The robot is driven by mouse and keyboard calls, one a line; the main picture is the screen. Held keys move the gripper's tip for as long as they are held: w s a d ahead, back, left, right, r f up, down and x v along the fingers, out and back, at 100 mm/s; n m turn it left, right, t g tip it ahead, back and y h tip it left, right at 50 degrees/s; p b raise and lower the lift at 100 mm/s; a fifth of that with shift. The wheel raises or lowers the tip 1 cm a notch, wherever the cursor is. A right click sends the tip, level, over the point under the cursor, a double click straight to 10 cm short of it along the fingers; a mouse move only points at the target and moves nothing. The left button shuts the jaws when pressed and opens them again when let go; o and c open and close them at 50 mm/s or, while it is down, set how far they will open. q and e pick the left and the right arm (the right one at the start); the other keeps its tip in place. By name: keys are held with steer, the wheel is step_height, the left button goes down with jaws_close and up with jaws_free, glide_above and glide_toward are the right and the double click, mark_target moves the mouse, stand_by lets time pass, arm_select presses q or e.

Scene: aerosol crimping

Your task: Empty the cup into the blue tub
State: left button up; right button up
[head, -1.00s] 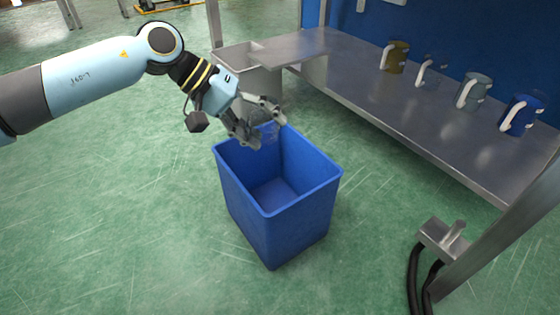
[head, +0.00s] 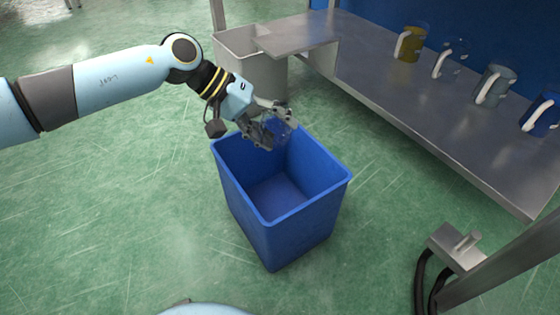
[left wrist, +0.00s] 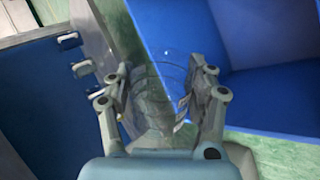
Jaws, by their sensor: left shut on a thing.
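A clear cup (head: 281,131) is held by my left gripper (head: 278,123) over the back part of the blue tub (head: 290,238) in the head view. The fingers are shut on either side of the cup. In the left wrist view the see-through cup (left wrist: 160,92) sits between the fingers, with the tub's blue wall (left wrist: 268,30) beyond it. I cannot tell whether anything is in the cup or how far it is tilted. The tub stands on the floor with its top open, and its visible floor looks bare. My right gripper is out of view.
A metal bench (head: 400,105) at the right holds several mugs, including a yellow one (head: 410,46) and a blue one (head: 541,117). A grey bin (head: 250,62) stands behind the tub. A metal box with black hoses (head: 458,246) is at the lower right. Green floor left of the tub is clear.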

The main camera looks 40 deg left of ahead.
arm_select(q)
steer(key=shift+w+a+r+n+h, duration=0.1)
steer(key=shift+w+r+n+h, duration=0.1)
steer(key=shift+h, duration=0.3)
steer(key=shift+w+a+r+n+h, duration=0.1)
steer(key=shift+r+n+h, duration=0.1)
steer(key=shift+h, duration=0.3)
steer(key=shift+r+g+h, duration=0.3)
steer(key=shift+h, duration=0.2)
steer(key=shift+w+r+n+h, duration=0.3)
steer(key=shift+r+n+h, duration=0.15)
steer(key=shift+n+h, duration=0.35)
steer(key=shift+w+r+n+h, duration=0.15)
steer(key=shift+r+n+h, duration=0.3)
steer(key=shift+h, duration=0.55)
steer(key=shift+w+r+n+h, duration=0.1)
steer(key=shift+r+n+h, duration=0.2)
steer(key=shift+n+h, duration=0.5)
steer(key=shift+m, duration=0.25)
steer(key=h, duration=0.1)
steer(key=n+h, duration=0.2)
steer(key=shift+w+d+r+t, duration=0.2)
steer(key=shift+d+r+t, duration=0.1)
steer(key=shift+t, duration=0.1)
